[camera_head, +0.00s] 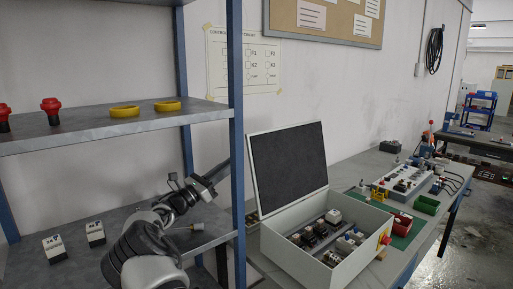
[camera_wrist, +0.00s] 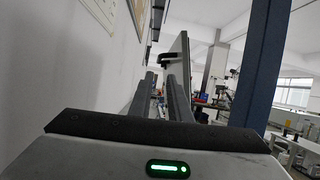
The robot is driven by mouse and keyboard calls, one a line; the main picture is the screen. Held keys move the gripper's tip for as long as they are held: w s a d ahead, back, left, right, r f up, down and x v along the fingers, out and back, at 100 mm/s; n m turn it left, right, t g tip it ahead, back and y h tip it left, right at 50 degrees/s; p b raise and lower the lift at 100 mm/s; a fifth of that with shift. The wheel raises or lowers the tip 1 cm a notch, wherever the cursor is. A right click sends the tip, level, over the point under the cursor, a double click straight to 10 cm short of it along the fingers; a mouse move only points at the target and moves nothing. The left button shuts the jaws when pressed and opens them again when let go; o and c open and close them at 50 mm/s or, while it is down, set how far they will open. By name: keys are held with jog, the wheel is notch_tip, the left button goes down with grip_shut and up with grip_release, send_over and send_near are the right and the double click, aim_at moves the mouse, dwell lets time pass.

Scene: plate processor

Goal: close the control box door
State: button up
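The control box (camera_head: 276,252) is a pale open-topped case on the workbench, with switches and breakers inside. Its door (camera_head: 289,165), a dark panel in a light frame, stands raised and leans back slightly at the rear left side. In the wrist view the door (camera_wrist: 182,52) shows nearly edge-on beyond my fingers, with a black fitting (camera_wrist: 170,58) near its edge. My gripper (camera_head: 222,170) is left of the door, beside the blue shelf post, which partly hides its tip. In the wrist view the gripper (camera_wrist: 163,82) is open and empty, with a gap between its fingers.
A blue-posted shelf (camera_head: 120,125) stands close on the left with red buttons, yellow rings and small switches. A wall (camera_head: 390,95) runs behind. Open floor is at far right.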

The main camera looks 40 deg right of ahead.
aim_at(257, 144)
jog(key=x, duration=1.3)
jog(key=shift+d+r, duration=0.1)
jog(key=shift+d, duration=0.2)
jog(key=shift+c, duration=0.3)
grip_shut()
